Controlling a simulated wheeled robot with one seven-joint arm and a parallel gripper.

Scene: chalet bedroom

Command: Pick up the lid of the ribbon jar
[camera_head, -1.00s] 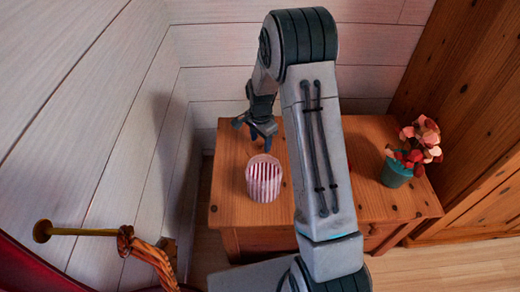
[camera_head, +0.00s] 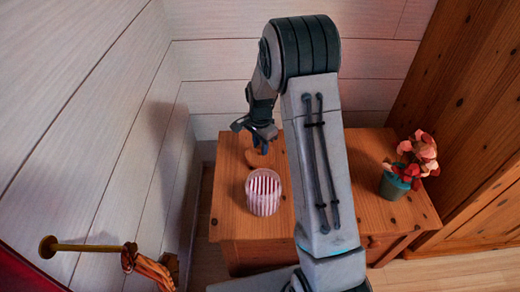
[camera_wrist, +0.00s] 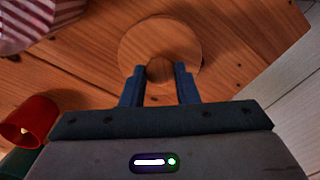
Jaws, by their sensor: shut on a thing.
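The lid is a round wooden disc (camera_wrist: 160,42) with a darker round knob, under my gripper in the wrist view. My gripper (camera_wrist: 160,78) is shut on the knob, one blue finger on each side. The lid also shows in the head view (camera_head: 256,159), just below the fingers, above or on the table; I cannot tell whether it touches. The ribbon jar (camera_head: 264,194) is a clear, lidless jar with red and white stripes, in front of the gripper. Its striped side shows at the wrist view's upper left (camera_wrist: 35,18).
The wooden table (camera_head: 235,222) stands against pale plank walls. A teal pot with pink and red flowers (camera_head: 415,160) is at its right. A red cup-like thing (camera_wrist: 28,120) shows at the wrist view's left. A wall hook (camera_head: 80,247) is at lower left.

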